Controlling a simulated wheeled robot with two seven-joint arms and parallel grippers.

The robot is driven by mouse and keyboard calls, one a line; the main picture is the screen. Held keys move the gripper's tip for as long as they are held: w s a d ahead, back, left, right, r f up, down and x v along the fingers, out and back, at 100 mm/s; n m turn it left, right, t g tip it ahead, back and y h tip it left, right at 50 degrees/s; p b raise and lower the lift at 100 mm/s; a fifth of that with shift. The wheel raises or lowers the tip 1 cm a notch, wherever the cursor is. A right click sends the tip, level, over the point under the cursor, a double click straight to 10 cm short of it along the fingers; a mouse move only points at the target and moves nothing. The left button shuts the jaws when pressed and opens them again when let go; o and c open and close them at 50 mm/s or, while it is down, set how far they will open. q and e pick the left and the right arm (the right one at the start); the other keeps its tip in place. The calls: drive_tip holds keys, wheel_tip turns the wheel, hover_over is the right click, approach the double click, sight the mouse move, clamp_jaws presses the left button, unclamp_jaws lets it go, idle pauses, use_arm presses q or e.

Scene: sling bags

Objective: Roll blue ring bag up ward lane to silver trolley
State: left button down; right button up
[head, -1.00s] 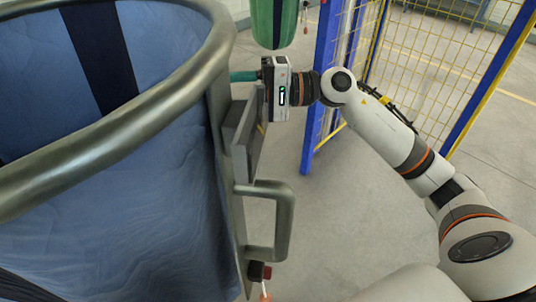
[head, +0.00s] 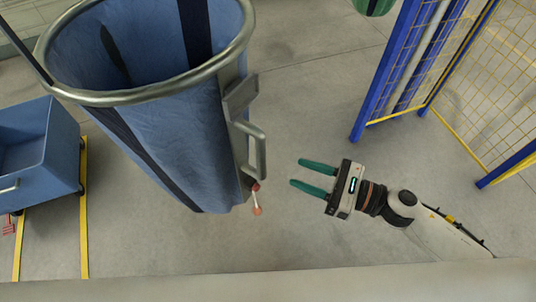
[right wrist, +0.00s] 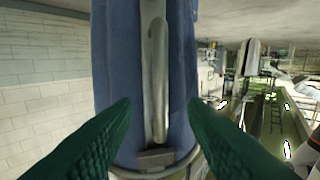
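The blue ring bag (head: 170,130) hangs from a round silver metal ring (head: 165,95) in the left half of the head view. A silver loop handle (head: 262,150) is on its right side. My right gripper (head: 304,173) is open and empty, to the right of the handle and apart from it, its teal fingertips pointing at the bag. In the right wrist view the bag (right wrist: 180,90) and its handle (right wrist: 156,75) show beyond the two spread fingers, with the ring at the bottom. My left gripper is not in view. I cannot identify a silver trolley.
A blue bin cart (head: 35,155) stands at the left by yellow floor lines (head: 84,210). Blue posts with yellow mesh panels (head: 480,90) stand at the right. Part of a green bag (head: 374,5) shows at the top. Grey floor between bag and mesh is clear.

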sight(261, 159)
drive_tip(key=p+x, duration=0.4)
drive_tip(key=x, duration=0.5)
drive_tip(key=shift+a+r, duration=0.15)
drive_tip(key=shift+w+a, duration=0.3)
drive_tip(key=shift+a, duration=0.2)
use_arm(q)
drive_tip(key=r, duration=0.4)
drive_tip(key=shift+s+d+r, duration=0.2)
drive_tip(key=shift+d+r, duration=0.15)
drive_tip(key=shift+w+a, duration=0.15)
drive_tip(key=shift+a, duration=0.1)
use_arm(e)
clamp_jaws()
